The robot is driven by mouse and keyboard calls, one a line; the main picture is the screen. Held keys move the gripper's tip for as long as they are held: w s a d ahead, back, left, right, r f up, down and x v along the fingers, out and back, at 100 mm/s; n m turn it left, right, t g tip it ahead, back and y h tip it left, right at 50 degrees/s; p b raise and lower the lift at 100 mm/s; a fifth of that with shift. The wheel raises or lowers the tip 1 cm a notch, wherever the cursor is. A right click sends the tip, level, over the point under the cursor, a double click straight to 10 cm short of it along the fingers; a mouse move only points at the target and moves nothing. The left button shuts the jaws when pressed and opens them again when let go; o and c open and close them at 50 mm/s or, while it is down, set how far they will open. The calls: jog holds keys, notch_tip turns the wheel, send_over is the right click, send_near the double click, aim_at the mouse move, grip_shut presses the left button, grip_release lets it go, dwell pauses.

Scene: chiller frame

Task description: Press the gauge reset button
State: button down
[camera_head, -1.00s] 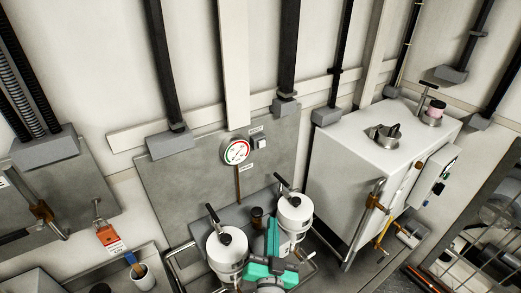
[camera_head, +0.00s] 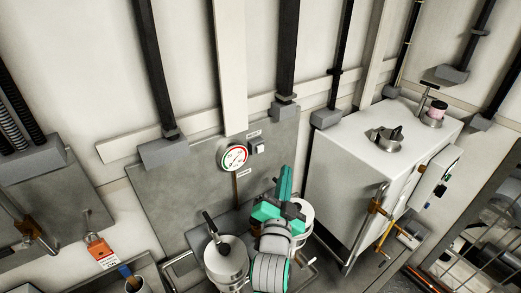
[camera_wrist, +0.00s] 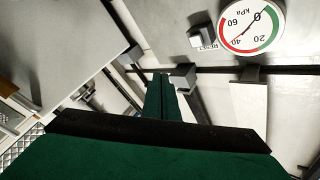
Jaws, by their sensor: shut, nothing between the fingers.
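The round pressure gauge (camera_head: 235,157), with a white face and a red and green rim, is on the grey wall panel. The small pale reset button (camera_head: 259,147) is beside it, to the upper right. In the wrist view the gauge (camera_wrist: 252,25) is at the top right and the button (camera_wrist: 201,36) is left of it, with a RESET label by it. My green gripper (camera_head: 286,178) is below and right of the button, apart from it. In the wrist view its fingers (camera_wrist: 161,90) are together and empty, below and left of the button.
Two white canisters stand below the panel; the left one (camera_head: 227,262) is clear and the right one (camera_head: 302,214) is partly behind my gripper. A white cabinet (camera_head: 340,165) stands close on the right. An orange tag (camera_head: 102,250) hangs at the left. The panel around the gauge is clear.

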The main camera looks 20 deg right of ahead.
aim_at(260, 149)
jog(key=w+a, duration=0.3)
jog(key=w, duration=0.5)
jog(key=shift+w, duration=0.1)
dwell(2.1)
jog(key=shift+w+a, duration=0.15)
jog(key=shift+w, duration=0.1)
jog(key=shift+w+a, duration=0.15)
jog(key=shift+w, duration=0.25)
dwell(1.0)
jog(key=shift+s+d, duration=0.3)
jog(key=shift+s, duration=0.5)
